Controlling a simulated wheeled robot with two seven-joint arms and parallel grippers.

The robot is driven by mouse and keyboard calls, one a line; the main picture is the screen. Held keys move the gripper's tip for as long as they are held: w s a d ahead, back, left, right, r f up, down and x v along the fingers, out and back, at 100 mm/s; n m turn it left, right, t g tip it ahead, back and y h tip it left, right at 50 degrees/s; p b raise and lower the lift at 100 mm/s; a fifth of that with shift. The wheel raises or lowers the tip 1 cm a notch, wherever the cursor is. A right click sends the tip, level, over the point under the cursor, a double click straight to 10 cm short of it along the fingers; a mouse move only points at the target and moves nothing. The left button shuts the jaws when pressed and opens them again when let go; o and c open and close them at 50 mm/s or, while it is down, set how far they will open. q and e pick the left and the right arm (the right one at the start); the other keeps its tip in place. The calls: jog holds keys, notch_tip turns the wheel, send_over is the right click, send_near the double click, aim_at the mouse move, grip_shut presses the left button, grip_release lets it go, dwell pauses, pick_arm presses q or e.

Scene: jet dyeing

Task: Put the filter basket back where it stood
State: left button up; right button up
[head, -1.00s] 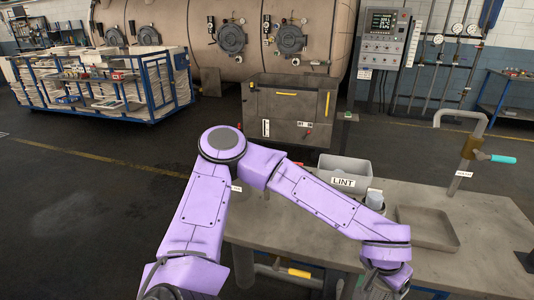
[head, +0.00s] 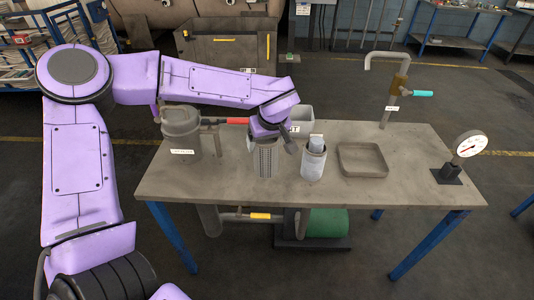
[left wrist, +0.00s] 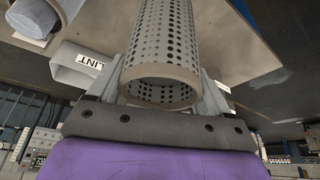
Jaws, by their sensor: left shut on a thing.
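The filter basket (head: 266,160) is a grey perforated cylinder, upright at the middle of the bench. My left gripper (head: 269,128) is shut on its upper end from above. In the left wrist view the basket (left wrist: 165,40) sits between the two fingers (left wrist: 162,92), its round rim facing the camera. I cannot tell whether its bottom touches the bench top. A grey cylindrical housing (head: 181,135) with a white label stands to the left of the basket. My right gripper is out of view.
On the bench (head: 420,180), a canister (head: 313,163) with a pale insert stands close to the right of the basket. The LINT bin (head: 303,117) is behind, a shallow tray (head: 362,159) farther right.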

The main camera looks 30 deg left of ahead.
pick_arm(q)
jog(key=w+a+f+p, duration=0.2)
jog(key=w+a+f, duration=0.2)
jog(key=w+f, duration=0.4)
notch_tip(320, 180, down, 3)
jog(key=shift+a+r, duration=0.1)
jog(key=shift+a, duration=0.3)
jog(key=o, duration=1.2)
jog(key=shift+f, duration=0.2)
jog(key=b+v, duration=0.1)
jog(key=v, duration=1.1)
jog(key=shift+r, duration=0.2)
